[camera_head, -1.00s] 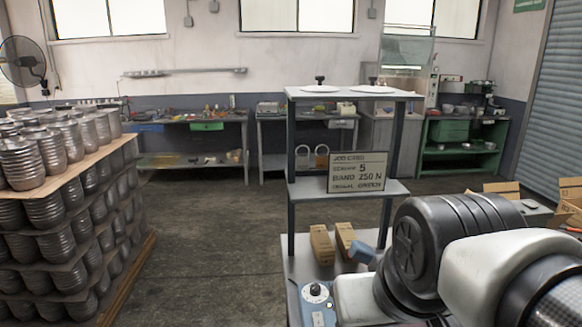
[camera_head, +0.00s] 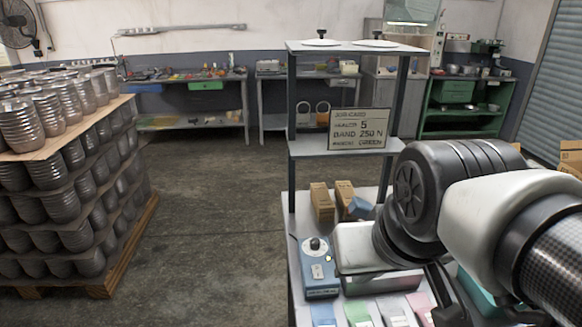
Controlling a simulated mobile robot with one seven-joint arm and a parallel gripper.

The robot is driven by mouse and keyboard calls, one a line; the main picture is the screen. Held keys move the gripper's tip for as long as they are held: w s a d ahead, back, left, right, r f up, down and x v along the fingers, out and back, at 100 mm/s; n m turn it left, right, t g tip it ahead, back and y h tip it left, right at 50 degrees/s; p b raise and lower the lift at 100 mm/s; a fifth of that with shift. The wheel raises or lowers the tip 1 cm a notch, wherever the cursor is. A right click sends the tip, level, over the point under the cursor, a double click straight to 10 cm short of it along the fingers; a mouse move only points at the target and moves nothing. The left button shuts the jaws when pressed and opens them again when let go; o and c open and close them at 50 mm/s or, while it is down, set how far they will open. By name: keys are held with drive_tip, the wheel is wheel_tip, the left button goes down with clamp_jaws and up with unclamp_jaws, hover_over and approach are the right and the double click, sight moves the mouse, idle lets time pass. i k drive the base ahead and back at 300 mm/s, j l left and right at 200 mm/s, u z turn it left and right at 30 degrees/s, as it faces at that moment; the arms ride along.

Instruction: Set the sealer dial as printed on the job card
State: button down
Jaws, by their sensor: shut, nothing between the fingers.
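The job card (camera_head: 359,130) stands on the middle shelf of the rack. The sealer (camera_head: 320,281) is a blue box on the lower worktop, left of my arm. Its dial (camera_head: 315,244) is a white disc with a dark knob on the sealer's upper face; the setting is too small to read. My arm's dark joint and white link fill the right side, and I cannot make out my gripper's fingertips.
Tan boxes (camera_head: 322,203) stand behind the sealer. Blue, green, white and pink pieces lie along the worktop's front. The metal rack (camera_head: 338,147) rises behind. A pallet of stacked cans (camera_head: 70,180) stands left, with clear floor (camera_head: 215,220) between.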

sight(315, 242)
drive_tip(key=k, duration=0.6)
drive_tip(key=i+j+z, duration=0.55)
drive_tip(key=j+z, duration=0.2)
